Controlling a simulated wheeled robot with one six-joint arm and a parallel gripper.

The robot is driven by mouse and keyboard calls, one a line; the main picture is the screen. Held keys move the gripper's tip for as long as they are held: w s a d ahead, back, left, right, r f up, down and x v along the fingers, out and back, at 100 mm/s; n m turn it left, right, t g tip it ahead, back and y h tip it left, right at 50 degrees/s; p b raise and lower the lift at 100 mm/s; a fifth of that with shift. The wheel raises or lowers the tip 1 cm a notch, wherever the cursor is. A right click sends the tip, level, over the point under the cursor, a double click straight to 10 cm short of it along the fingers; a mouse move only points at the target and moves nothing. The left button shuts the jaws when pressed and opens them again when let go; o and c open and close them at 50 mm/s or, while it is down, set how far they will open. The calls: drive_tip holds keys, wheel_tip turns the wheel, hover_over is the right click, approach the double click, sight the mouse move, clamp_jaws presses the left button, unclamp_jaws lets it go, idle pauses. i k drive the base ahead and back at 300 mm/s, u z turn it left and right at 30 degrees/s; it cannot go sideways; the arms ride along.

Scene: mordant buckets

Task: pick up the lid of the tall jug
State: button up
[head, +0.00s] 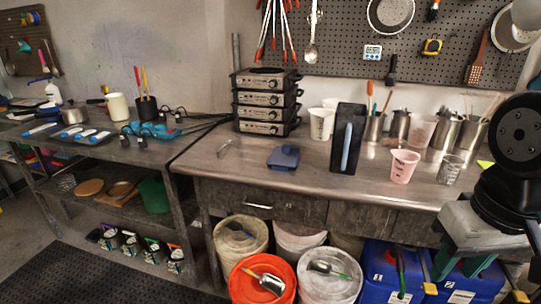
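A tall, dark, box-shaped jug (341,128) with a light blue handle strip (347,146) stands upright on the grey counter. A flat blue-grey piece that looks like its lid (284,157) lies on the counter just left of the jug, apart from it. A small raised part shows on its top. My gripper (462,268) is at the lower right, pointing down in front of the counter, well to the right of the lid and apart from it. Its two teal fingers are spread with nothing visible between them. Nothing covers the lid.
Stacked black devices (266,101) stand behind the lid. A pink cup (403,166), a clear cup (450,170) and metal utensil pots (400,124) are right of the jug. Buckets (262,278) and blue containers (385,272) fill the floor in front. Counter left of the lid is mostly clear.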

sight(285, 156)
drive_tip(key=u, duration=0.35)
drive_tip(key=i, duration=1.3)
drive_tip(key=z, duration=0.2)
